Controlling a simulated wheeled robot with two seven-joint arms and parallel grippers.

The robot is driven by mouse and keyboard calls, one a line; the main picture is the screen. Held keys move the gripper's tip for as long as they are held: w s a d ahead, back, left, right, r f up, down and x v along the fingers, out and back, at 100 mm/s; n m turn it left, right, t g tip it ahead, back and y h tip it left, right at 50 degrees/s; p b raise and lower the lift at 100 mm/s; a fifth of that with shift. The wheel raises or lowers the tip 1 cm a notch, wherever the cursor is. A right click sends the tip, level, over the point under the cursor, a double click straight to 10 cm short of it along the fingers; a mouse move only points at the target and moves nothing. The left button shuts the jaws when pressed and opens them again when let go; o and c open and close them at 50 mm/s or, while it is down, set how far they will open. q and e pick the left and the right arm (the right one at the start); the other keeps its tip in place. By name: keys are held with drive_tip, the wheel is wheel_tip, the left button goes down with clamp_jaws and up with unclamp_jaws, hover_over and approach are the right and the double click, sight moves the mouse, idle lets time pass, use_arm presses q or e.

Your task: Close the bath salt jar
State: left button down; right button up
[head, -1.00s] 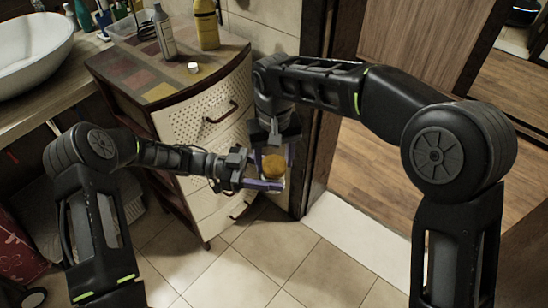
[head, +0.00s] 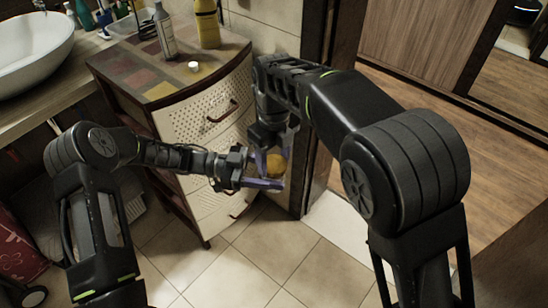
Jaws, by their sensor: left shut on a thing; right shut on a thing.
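The bath salt jar (head: 277,172) is held up in front of the drawer cabinet; only a small part of it shows between my fingers. Its round orange-brown top, which looks like the lid (head: 276,160), is partly covered by my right gripper. My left gripper (head: 265,180) comes in from the left and is shut on the jar's body. My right gripper (head: 275,152) points down from above, with its fingers on either side of the lid, and is shut on it. I cannot tell whether the lid is fully seated.
The cabinet (head: 200,110) stands just behind my grippers. On its top are a grey bottle (head: 165,34), a yellow bottle (head: 207,25) and a small white piece (head: 194,66). A white basin (head: 30,45) is at upper left. The tiled floor (head: 270,250) in front is clear.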

drive_tip(key=m, duration=0.4)
drive_tip(key=shift+s+d+f+m, duration=0.15)
drive_tip(key=shift+f+m, duration=0.15)
drive_tip(key=shift+f, duration=0.05)
drive_tip(key=shift+s+d+f+m, duration=0.1)
drive_tip(key=shift+d+f+m, duration=0.15)
drive_tip(key=shift+m, duration=1.05)
drive_tip(key=shift+r+m, duration=0.2)
drive_tip(key=shift+m, duration=0.1)
drive_tip(key=shift+w+a+r, duration=0.2)
drive_tip(key=shift+a+r, duration=0.05)
drive_tip(key=shift+r, duration=0.1)
drive_tip(key=o, duration=1.3)
drive_tip(key=shift+w+a, duration=0.1)
drive_tip(key=shift+c, duration=0.5)
